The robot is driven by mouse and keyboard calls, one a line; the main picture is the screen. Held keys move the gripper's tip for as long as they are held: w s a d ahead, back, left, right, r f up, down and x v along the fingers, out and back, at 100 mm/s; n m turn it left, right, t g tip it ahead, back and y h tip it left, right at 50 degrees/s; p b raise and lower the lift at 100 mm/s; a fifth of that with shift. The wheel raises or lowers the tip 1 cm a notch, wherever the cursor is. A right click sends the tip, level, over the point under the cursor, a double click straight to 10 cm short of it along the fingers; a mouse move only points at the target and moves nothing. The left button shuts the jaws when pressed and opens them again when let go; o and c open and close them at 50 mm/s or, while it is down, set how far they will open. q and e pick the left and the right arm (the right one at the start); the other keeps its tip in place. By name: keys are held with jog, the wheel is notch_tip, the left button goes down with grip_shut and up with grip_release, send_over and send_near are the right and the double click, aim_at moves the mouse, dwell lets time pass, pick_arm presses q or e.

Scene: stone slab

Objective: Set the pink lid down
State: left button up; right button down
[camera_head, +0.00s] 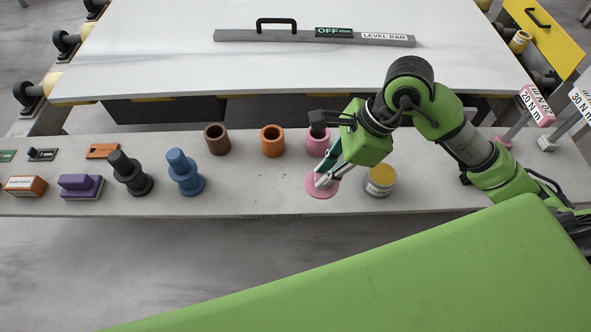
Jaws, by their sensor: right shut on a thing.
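The pink lid (313,191) is a flat round disc over the front part of the narrow grey shelf. My right gripper (324,181) reaches in from the right and is shut on the pink lid from above. Its fingers cover part of the lid's top. I cannot tell whether the lid touches the shelf or hangs just above it. A pink cup (316,144) stands behind the lid, partly hidden by the gripper. My left gripper is not in view.
A yellow-topped can (380,181) stands close right of the lid. Orange (273,141) and brown (217,139) cups stand behind to the left. A blue stepped piece (184,173) is farther left. Shelf (250,185) between the blue piece and the lid is bare.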

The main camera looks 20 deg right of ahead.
jog(key=w+a+f, duration=0.1)
jog(key=w+f, duration=0.1)
jog(key=w+a+f, duration=0.1)
jog(key=w+f, duration=0.1)
jog(key=w+a+f+p, duration=0.1)
jog(key=w+f, duration=0.1)
jog(key=shift+a+f, duration=0.25)
notch_tip(320, 180, down, 3)
jog(key=shift+w+a+f+p, duration=0.1)
jog(key=shift+w+a+p, duration=0.05)
jog(key=shift+p, duration=0.4)
jog(key=shift+f, duration=0.15)
jog(key=shift+f, duration=0.1)
jog(key=shift+f, duration=0.15)
jog(key=c, duration=2)
grip_release()
